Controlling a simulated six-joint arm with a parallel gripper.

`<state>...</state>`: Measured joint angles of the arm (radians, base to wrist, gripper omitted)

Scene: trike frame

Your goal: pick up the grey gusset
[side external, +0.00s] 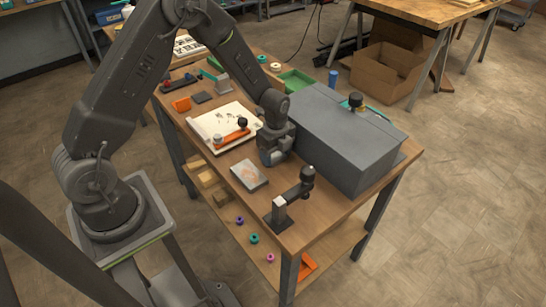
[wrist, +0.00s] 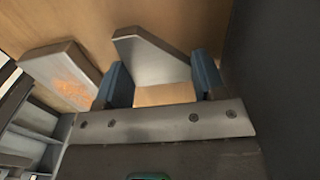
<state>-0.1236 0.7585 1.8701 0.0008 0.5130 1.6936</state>
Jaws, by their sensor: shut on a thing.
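The grey gusset (wrist: 150,60) is a flat metal-grey plate with a slanted corner. In the wrist view it sits between the two blue fingertips of my gripper (wrist: 160,80), which are shut on it. Wooden tabletop shows around it. In the side view my gripper (side external: 271,157) is low over the workbench, just left of the large grey box.
The large grey box (side external: 335,130) stands close on the right; its dark wall (wrist: 285,80) fills that side of the wrist view. A grey block with an orange-marked face (wrist: 62,75) lies close left. A black-knobbed fixture (side external: 290,200) stands near the front edge of the workbench (side external: 325,205).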

